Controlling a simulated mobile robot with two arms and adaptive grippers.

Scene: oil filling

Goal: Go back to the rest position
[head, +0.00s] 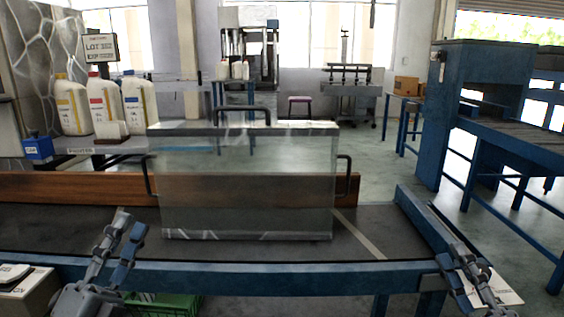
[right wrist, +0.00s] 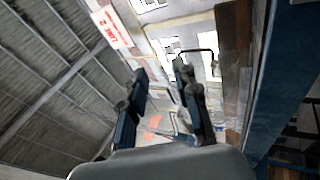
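My left gripper (head: 130,224) is at the lower left in the head view, in front of the conveyor's near edge. Its two fingers point up and stand apart, with nothing between them. My right gripper (head: 458,257) is at the lower right, by the right end of the conveyor, partly cut off by the frame edge. In the right wrist view its two fingers (right wrist: 161,72) are spread with a clear gap and hold nothing. Neither gripper touches the glass cover.
A clear glass cover (head: 245,190) with black handles stands on the dark conveyor (head: 80,225). A green crate (head: 160,305) is below. A blue machine frame (head: 470,120) stands at right. Open floor lies behind.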

